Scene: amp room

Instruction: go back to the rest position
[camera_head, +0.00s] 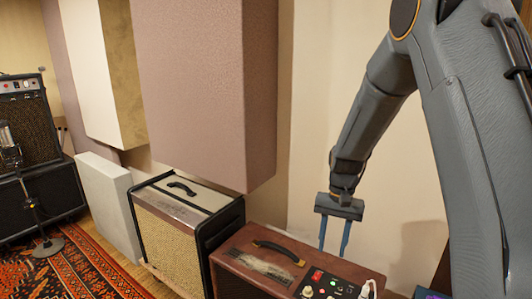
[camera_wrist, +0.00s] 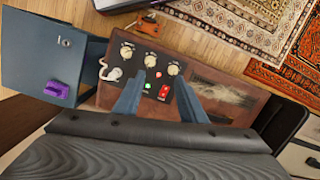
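My gripper (camera_head: 334,240) hangs pointing down over the control-panel end of a brown amp (camera_head: 245,262). Its two blue fingers stand apart with nothing between them, so it is open and empty. In the wrist view the fingers of my gripper (camera_wrist: 161,100) frame the amp's black control panel (camera_wrist: 148,72), which has cream knobs, a green light, a red light and a red switch. A white plug or jack (camera_head: 368,288) sits at the panel's end. I cannot tell exactly how high the fingertips are above the panel.
A cream-fronted amp (camera_head: 172,238) stands left of the brown one. Big wall panels (camera_head: 205,80) hang close to my arm's left. A blue cabinet (camera_wrist: 35,55) carries a purple object (camera_wrist: 56,89). A microphone stand (camera_head: 48,246) stands by the patterned rug (camera_head: 75,275).

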